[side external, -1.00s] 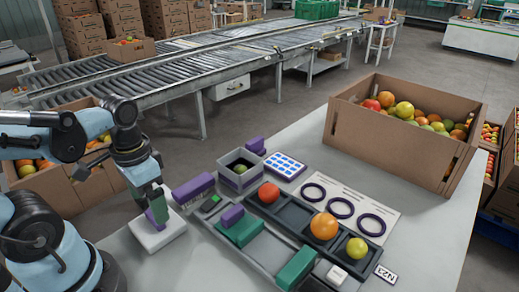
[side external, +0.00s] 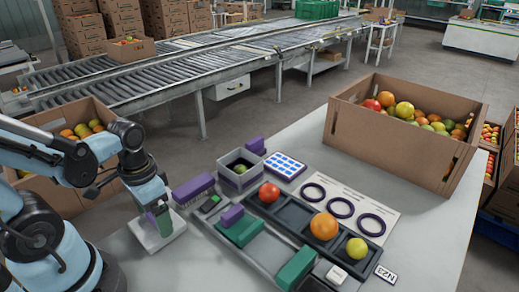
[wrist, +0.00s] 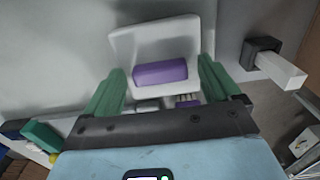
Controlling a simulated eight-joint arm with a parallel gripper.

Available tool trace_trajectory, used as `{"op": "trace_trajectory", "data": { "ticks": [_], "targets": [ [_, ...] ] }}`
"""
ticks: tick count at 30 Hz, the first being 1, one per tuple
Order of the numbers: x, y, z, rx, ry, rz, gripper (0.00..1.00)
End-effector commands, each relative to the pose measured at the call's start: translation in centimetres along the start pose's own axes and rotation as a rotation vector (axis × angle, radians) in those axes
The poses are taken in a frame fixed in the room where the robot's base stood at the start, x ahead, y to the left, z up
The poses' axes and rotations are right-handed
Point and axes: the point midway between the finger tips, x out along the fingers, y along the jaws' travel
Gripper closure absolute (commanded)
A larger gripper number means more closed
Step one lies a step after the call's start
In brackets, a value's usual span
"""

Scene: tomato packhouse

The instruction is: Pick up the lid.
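The lid (side external: 172,240) is a flat white square with a purple block handle, lying at the table's left edge. In the wrist view the lid (wrist: 152,38) is above centre, and its purple handle (wrist: 160,72) sits between the two green fingers. My gripper (side external: 160,222) is down at the lid, pointing downward. In the wrist view its fingers stand apart with a visible gap on each side of the handle. In the side view the near finger hides most of the handle.
A purple-topped brush (side external: 193,187) lies just right of the lid. A dark tray (side external: 283,217) with a red, an orange and a yellow-green fruit lies further right. A ringed card (side external: 345,190) and a big cardboard box (side external: 385,148) lie behind. The table's front strip is clear.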

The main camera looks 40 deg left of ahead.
Motion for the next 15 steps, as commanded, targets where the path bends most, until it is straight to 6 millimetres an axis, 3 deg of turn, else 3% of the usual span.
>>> {"op": "trace_trajectory", "data": {
  "ticks": [1, 12, 15],
  "targets": [
    [0.0, 0.0, 0.0, 0.0, 0.0, 0.0, 0.19],
    [-0.02, 0.0, 0.0, 0.0, 0.0, 0.0, 0.73],
    [-0.02, 0.0, 0.0, 0.0, 0.0, 0.0, 0.73]
  ]
}}
